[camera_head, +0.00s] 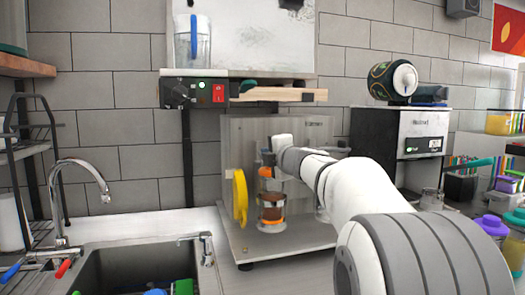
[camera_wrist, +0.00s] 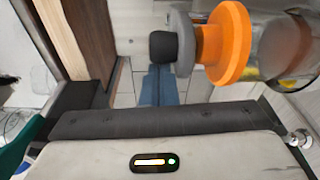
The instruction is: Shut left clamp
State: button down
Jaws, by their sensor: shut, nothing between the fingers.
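The grey cup sealer (camera_head: 241,150) stands on the counter behind my arm. A yellow curved piece (camera_head: 240,198) stands upright at its left side; I cannot tell if this is the left clamp or how far it is shut. A clear cylinder with orange rings (camera_head: 271,212) is just to its right. My gripper (camera_head: 268,158) is at the upper part of that cylinder, shut and empty, with its fingers hard to make out. In the wrist view an orange disc (camera_wrist: 229,42) is close to the camera, with a grey disc and a black knob to its left.
A sink (camera_head: 100,262) with a tap (camera_head: 82,172) is at the left. A black-and-white machine (camera_head: 415,135) and several bottles are at the right.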

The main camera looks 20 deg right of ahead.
jog(key=shift+d+f, duration=0.1)
jog(key=shift+d, duration=0.35)
jog(key=shift+a, duration=0.1)
jog(key=a+b, duration=0.1)
jog(key=a, duration=0.4)
jog(key=s+d, duration=0.5)
jog(key=s, duration=0.4)
jog(key=shift+s+d+p, duration=0.15)
jog(key=shift+s+p, duration=0.1)
jog(key=shift+p, duration=0.2)
